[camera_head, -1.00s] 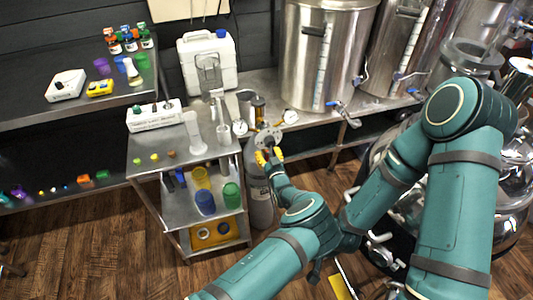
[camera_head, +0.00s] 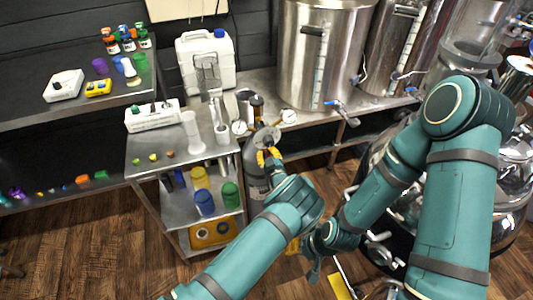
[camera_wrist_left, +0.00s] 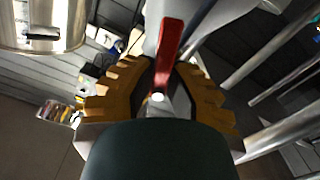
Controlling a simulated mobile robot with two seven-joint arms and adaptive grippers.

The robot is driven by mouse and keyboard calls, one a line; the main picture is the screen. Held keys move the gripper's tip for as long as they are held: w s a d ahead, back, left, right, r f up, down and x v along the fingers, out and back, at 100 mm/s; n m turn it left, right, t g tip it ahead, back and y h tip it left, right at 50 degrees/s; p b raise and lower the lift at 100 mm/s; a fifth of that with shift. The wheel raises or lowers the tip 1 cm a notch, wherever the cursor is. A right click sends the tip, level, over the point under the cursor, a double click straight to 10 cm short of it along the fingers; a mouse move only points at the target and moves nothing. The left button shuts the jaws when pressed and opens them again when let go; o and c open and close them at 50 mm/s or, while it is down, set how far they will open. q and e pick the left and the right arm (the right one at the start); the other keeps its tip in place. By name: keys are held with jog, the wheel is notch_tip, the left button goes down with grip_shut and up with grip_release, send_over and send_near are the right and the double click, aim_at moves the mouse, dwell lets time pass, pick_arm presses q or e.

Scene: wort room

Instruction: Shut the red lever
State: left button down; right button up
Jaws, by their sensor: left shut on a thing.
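The red lever (camera_wrist_left: 168,50) stands upright between the yellow fingers of my left gripper (camera_wrist_left: 160,72) in the left wrist view. The gripper is shut on it; the lever's lower end meets a grey metal part between the fingers. In the head view my left gripper (camera_head: 268,156) is at the valve head on top of a grey gas cylinder (camera_head: 255,184). There the lever is too small and covered to make out. My right gripper (camera_head: 294,246) is low behind the left arm, mostly hidden, away from the cylinder.
Two round gauges flank the valve head, the left one (camera_head: 239,127) beside a steel trolley (camera_head: 150,150) with cups and cylinders. A metal bench with large steel kettles (camera_head: 318,60) stands behind. A shiny round vessel (camera_head: 510,190) is at the right. Wooden floor is open at lower left.

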pick_arm(q)
jog(key=c, duration=1)
grip_release()
jog(key=shift+o, duration=0.2)
jog(key=v, duration=0.7)
jog(key=shift+s, duration=0.2)
jog(key=shift+d, duration=0.1)
